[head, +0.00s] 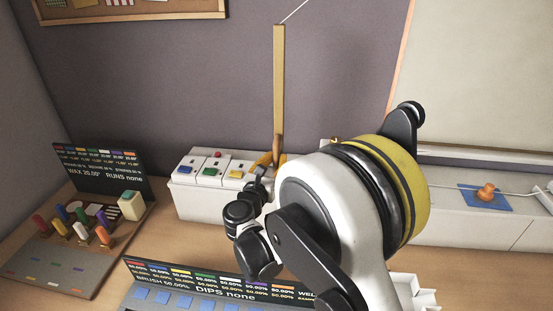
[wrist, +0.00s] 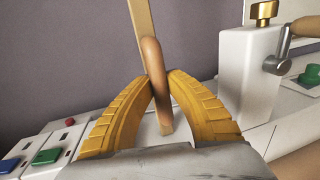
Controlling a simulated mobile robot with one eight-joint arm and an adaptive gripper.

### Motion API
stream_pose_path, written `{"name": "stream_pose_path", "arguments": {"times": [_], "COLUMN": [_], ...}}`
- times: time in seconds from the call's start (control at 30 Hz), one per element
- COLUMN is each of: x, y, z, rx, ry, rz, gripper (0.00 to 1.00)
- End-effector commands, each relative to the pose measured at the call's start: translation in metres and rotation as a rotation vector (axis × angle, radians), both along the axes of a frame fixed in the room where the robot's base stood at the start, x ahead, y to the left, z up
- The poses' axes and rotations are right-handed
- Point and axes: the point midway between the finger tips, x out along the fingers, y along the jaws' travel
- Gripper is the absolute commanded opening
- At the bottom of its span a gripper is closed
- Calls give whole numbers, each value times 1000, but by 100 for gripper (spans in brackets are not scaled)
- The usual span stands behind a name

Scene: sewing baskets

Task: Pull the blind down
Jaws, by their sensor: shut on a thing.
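A long, flat wooden pull (head: 279,85) hangs upright in front of the purple wall, with a thin white cord running up from its top. In the wrist view, a brown rounded loop (wrist: 153,60) is at its lower part, in front of the flat strip (wrist: 141,22). My gripper (head: 272,160) has its yellow fingers closed around the loop; they also show in the wrist view (wrist: 157,82). A pale, wood-edged panel (head: 480,75) at the right may be the blind; its top is out of view.
A white box (head: 188,205) with coloured buttons stands beside the pull's lower end. A rack with coloured pegs (head: 80,228) is at the left. A display board (head: 200,282) stands in front. An orange knob (head: 486,191) on a blue square is at the right.

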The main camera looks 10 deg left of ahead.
Motion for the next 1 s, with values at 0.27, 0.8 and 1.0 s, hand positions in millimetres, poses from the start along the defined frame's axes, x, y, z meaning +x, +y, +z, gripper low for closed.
{"name": "stream_pose_path", "arguments": {"times": [0.27, 0.8, 1.0], "x": [-1, -35, -80], "y": [-1, 6, 11], "z": [-3, -2, -2], "rx": [6, 4, 5], "ry": [5, 4, 3], "rz": [-2, 2, 2], "gripper": [41, 41, 41]}}
